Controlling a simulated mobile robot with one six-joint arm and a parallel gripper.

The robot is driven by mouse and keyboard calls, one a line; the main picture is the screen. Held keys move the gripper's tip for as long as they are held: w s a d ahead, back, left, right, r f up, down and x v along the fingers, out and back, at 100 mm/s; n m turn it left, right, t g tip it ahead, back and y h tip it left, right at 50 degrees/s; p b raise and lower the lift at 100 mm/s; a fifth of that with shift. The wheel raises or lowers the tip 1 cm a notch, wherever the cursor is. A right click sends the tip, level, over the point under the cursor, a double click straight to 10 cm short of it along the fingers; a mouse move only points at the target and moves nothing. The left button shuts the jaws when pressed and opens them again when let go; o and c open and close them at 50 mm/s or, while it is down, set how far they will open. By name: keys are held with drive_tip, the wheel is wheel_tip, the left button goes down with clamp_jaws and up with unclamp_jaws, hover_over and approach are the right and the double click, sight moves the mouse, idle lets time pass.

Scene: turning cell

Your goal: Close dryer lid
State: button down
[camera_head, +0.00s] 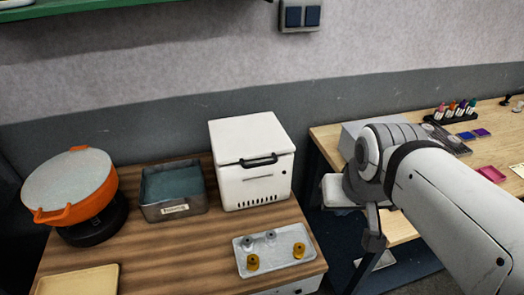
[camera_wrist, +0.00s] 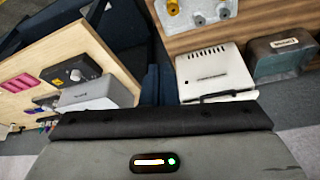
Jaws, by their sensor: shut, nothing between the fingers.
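The dryer is a white box (camera_head: 254,187) with vent slots low on its front, standing on the wooden table. Its white lid (camera_head: 247,138) lies flat on top, with a black handle (camera_head: 259,161) at the front edge. I see no gap under the lid. In the wrist view the dryer's vented front (camera_wrist: 213,72) shows right of centre, with the handle partly hidden near my gripper's housing. My gripper (camera_head: 374,242) is to the right of the dryer, apart from it, over the gap between the tables. It is shut and empty.
A metal tray (camera_head: 270,262) with several small parts lies in front of the dryer. A grey labelled bin (camera_head: 173,207) and an orange pot (camera_head: 72,185) stand left. A beige tray (camera_head: 78,281) lies front left. The right bench (camera_head: 325,138) holds bottles and small trays.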

drive_tip(key=w+a+r+n+b, duration=0.1)
drive_tip(key=w+a+b, duration=0.2)
drive_tip(key=w, duration=0.3)
drive_tip(key=w+a+n+b, duration=0.1)
drive_tip(key=w+a+b, duration=0.2)
drive_tip(key=w+b, duration=0.15)
drive_tip(key=n+t+y+b, duration=0.1)
drive_tip(key=t+y+b, duration=0.1)
drive_tip(key=b, duration=0.1)
hover_over(260, 165)
drive_tip(key=f, duration=0.4)
drive_tip(key=w+f, duration=0.1)
drive_tip(key=f, duration=0.2)
drive_tip(key=shift+s+f, duration=0.25)
drive_tip(key=shift+f, duration=0.3)
drive_tip(key=shift+s+f, duration=0.2)
drive_tip(key=shift+f, duration=0.35)
drive_tip(key=shift+s+d+f, duration=0.1)
drive_tip(key=shift+s+f, duration=0.05)
drive_tip(key=shift+f, duration=0.45)
